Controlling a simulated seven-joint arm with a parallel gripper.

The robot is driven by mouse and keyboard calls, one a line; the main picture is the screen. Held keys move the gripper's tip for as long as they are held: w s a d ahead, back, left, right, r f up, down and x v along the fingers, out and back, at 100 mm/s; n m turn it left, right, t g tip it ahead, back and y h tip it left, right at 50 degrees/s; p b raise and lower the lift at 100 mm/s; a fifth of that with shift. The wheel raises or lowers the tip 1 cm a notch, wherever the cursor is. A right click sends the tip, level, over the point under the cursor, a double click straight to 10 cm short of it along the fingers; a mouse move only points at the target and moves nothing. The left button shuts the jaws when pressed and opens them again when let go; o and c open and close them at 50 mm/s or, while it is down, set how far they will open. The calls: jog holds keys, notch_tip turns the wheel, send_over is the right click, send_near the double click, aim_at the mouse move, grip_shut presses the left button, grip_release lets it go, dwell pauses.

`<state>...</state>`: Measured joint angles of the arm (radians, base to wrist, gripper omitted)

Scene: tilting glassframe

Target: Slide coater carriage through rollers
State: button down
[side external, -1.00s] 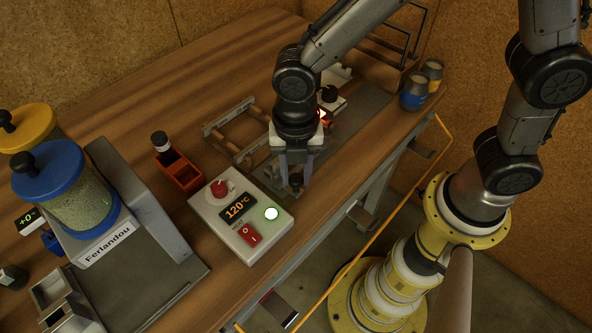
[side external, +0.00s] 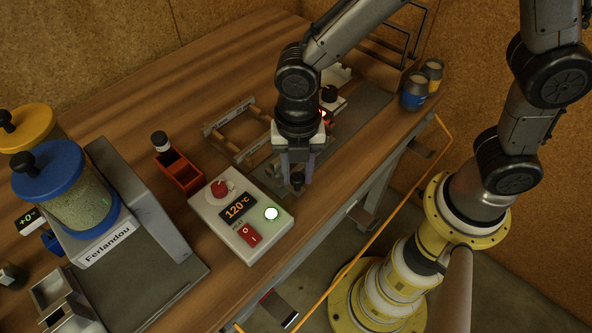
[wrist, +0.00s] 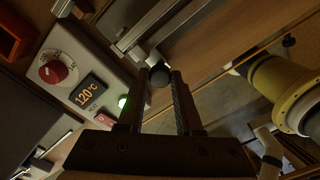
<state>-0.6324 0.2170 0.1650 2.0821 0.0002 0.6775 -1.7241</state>
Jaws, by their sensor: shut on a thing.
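My gripper (side external: 297,178) points down over the near end of a long dark metal track (side external: 350,125), just beyond the control box. It is shut on a dark round knob, which shows between the fingertips in the wrist view (wrist: 160,75). The knob appears to belong to the carriage, whose body I cannot make out clearly. Farther along the track, partly behind my wrist, stands a pale unit with a black knob (side external: 329,94) and a red-orange glow beside it. I cannot tell the rollers there clearly.
The control box (side external: 240,215) reads 120°C, with a red dial and lit green button, close to my gripper. A wooden-railed frame (side external: 235,130) lies left of the track. A red tray (side external: 182,172) and blue and yellow jars stand farther left. Two cans (side external: 413,92) stand at the right.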

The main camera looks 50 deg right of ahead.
jog(key=d, duration=2.1)
jog(key=shift+d, duration=0.25)
jog(key=c, duration=0.6)
grip_release()
jog(key=shift+d, duration=0.1)
jog(key=shift+c, duration=0.2)
jog(key=shift+o, duration=0.3)
jog(key=shift+r, duration=0.25)
notch_tip(320, 180, up, 13)
jog(key=shift+r, duration=0.2)
